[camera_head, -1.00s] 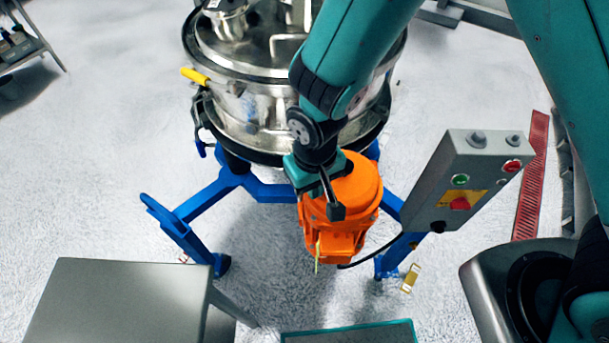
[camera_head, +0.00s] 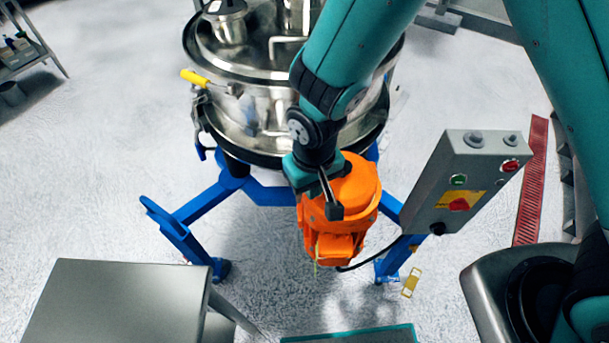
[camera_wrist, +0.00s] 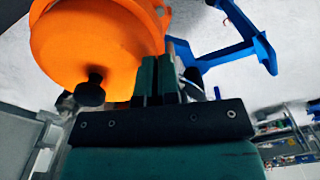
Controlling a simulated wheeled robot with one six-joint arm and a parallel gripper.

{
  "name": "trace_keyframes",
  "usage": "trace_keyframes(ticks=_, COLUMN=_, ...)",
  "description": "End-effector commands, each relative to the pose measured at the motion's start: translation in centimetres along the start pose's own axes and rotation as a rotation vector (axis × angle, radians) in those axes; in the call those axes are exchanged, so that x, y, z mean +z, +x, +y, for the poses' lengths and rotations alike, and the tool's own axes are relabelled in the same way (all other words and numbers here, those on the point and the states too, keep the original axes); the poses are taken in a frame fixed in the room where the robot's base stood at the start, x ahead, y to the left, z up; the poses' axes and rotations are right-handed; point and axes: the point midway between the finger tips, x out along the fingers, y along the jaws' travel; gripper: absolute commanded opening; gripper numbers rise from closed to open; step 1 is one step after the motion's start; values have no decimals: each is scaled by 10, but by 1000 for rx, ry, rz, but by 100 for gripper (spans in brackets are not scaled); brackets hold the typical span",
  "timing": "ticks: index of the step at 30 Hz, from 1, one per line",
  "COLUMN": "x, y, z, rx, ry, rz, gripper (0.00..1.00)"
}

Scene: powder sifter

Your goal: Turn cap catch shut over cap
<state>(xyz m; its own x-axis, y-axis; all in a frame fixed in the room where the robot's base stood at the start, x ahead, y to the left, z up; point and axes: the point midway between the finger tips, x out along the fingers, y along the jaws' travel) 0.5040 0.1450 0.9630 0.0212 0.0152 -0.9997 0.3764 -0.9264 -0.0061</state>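The steel sifter (camera_head: 268,105) stands at the top of the head view, partly behind my arm. A yellow-handled lever (camera_head: 195,77) sticks out at its left side. I cannot make out which part is the cap catch or its cap.
A grey control box (camera_head: 460,180) with buttons stands right of the motor. Blue stand legs (camera_head: 185,235) spread below the sifter. A grey table (camera_head: 115,300) is at the lower left, and a red grating (camera_head: 531,180) lies at the right. The floor at left is open.

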Motion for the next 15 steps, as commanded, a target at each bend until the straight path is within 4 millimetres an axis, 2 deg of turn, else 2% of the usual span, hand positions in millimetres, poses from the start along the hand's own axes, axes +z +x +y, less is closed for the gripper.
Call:
trace_keyframes(ticks=1, x=6, y=16, z=3, rx=5, ry=2, rz=-23, gripper=0)
trace_keyframes(ticks=15, x=-8, y=21, z=10, rx=4, ry=4, rz=-22, gripper=0)
